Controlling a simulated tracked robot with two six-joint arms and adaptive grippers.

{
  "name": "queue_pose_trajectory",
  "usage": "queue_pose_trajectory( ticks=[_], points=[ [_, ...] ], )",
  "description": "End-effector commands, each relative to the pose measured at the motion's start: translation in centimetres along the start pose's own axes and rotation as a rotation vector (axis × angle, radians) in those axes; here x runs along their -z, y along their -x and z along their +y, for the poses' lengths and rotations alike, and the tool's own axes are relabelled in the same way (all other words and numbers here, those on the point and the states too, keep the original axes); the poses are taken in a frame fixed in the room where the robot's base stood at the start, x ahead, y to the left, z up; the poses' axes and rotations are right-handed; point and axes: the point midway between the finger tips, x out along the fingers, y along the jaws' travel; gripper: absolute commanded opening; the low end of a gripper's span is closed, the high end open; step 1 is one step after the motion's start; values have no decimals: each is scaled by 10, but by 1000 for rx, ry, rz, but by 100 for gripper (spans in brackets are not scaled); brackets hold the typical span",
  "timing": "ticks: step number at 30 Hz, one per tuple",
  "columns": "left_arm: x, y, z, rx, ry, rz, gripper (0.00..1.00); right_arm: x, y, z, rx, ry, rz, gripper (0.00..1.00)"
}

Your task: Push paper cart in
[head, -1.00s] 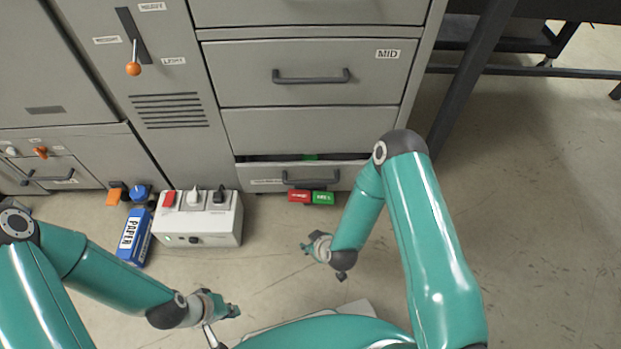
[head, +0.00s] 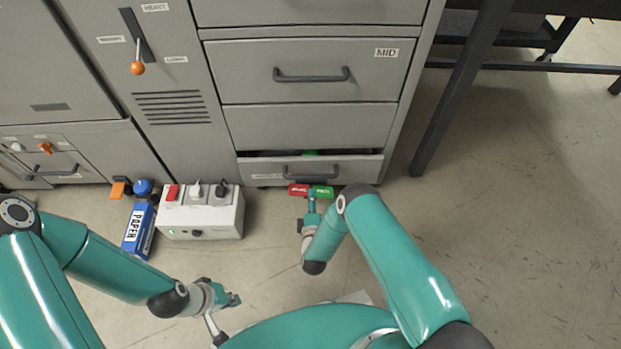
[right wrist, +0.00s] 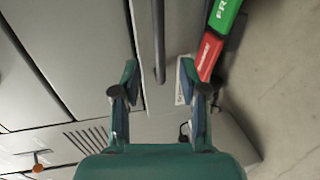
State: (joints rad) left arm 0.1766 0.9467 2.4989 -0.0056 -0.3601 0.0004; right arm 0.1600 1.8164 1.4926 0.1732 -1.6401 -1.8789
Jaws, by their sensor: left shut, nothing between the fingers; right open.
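The low drawer front (head: 262,170), likely the paper cart, stands at the bottom of the grey cabinet. A dark gap with something green inside shows along its top edge, and its label is too small to read. It has a dark bar handle (head: 311,172). My right gripper (head: 311,208) is open, just in front of this drawer by the red and green blocks. In the right wrist view a dark handle bar (right wrist: 158,45) lies ahead between the open fingertips (right wrist: 156,75), not visibly gripped. My left gripper (head: 232,299) is shut and empty, low over the floor.
A red block (head: 298,190) and a green block (head: 321,192) are at the drawer's foot. A white switch box (head: 205,220) and a blue PAPER box (head: 139,230) are on the floor at left. Dark table legs (head: 450,95) stand right; the floor between is clear.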

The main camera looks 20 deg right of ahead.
Motion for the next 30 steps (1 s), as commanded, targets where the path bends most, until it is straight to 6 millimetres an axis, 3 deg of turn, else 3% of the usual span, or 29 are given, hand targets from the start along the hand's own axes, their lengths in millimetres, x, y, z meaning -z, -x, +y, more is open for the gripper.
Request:
queue_pose_trajectory(
  ticks=[1,9,15,28,30],
  points=[
    [0,-8,-3,0,0,0,0,-1,-14,-3,-5,-1,-2,43],
    [0,-28,-10,0,0,0,0,0,-71,-3,-4,-2,0,43],
    [0,-38,-14,0,0,0,0,1,-98,-2,-1,-1,1,43],
    [0,-40,-14,0,0,0,0,1,-108,0,0,-1,3,43],
    [0,-40,-14,0,0,0,0,1,-108,0,0,-1,3,35]
  ],
)
